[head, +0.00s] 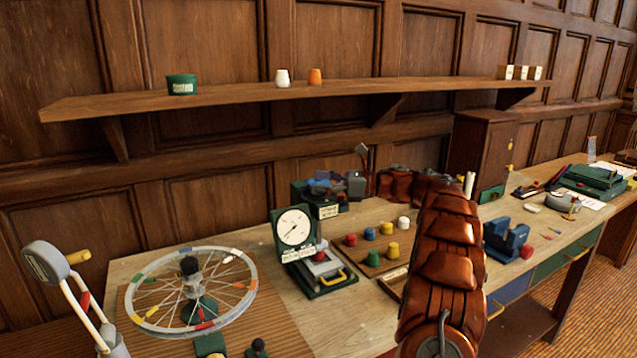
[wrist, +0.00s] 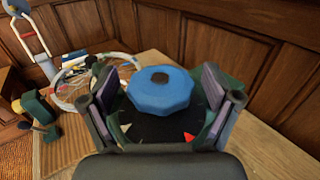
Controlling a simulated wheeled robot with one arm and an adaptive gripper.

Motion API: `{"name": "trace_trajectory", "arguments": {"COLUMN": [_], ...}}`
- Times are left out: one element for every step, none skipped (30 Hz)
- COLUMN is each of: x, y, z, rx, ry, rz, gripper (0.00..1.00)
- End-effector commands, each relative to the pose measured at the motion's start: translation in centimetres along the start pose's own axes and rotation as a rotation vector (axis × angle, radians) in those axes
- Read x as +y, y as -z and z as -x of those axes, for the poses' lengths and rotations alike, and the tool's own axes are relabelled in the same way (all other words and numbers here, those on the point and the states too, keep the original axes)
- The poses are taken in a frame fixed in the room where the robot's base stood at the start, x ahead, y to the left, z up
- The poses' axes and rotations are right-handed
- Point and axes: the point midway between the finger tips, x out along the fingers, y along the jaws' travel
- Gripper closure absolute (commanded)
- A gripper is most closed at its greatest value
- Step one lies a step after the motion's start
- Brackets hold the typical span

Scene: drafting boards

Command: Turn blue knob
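The blue knob (wrist: 162,92) is many-sided with a dark centre, and sits over a black dial face with a red triangle mark (wrist: 189,136). My gripper (wrist: 163,90) is open, with one finger on each side of the knob. A narrow gap shows between the knob and each finger pad, so I see no contact. In the head view my gripper (head: 328,184) is at the green labelled box (head: 328,211) at the back of the bench. There the gripper largely hides the knob.
A dial gauge (head: 294,229) stands in front of the box. A spoked wheel (head: 243,304) lies at the left. A board of several coloured pegs (head: 371,257) is near my arm. A shelf (head: 230,98) runs above, against the panelled wall.

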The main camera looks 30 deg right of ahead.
Motion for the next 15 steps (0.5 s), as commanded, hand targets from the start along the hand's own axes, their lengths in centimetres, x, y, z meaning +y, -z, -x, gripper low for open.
{"name": "trace_trajectory", "arguments": {"x": [0.00,-0.01,-0.01,-0.01,-0.01,-0.01,-0.01,-0.01,-0.01,-0.01,0.00,0.00,0.00,0.00,0.00], "y": [0.00,0.00,0.00,0.00,0.00,0.00,0.00,0.00,0.00,0.00,0.00,0.00,0.00,0.00,0.00], "z": [0.01,0.02,0.03,0.03,0.03,0.04,0.04,0.04,0.04,0.04,0.04,0.04,0.04,0.04,0.04], "rx": [0.000,0.000,0.000,0.000,0.000,0.000,0.000,0.000,0.000,0.000,0.000,0.000,0.000,0.000,0.000], "ry": [0.000,0.000,0.000,0.000,0.000,0.001,0.000,0.001,0.001,0.001,0.000,0.000,0.000,0.000,0.000], "rz": [0.000,0.000,0.000,0.000,0.000,0.000,-0.001,-0.001,-0.001,-0.001,-0.001,-0.001,-0.001,-0.001,-0.001], "gripper": [0.19,0.22,0.26,0.29,0.32,0.37,0.40,0.43,0.47,0.50,0.53,0.57,0.61,0.64,0.68]}}
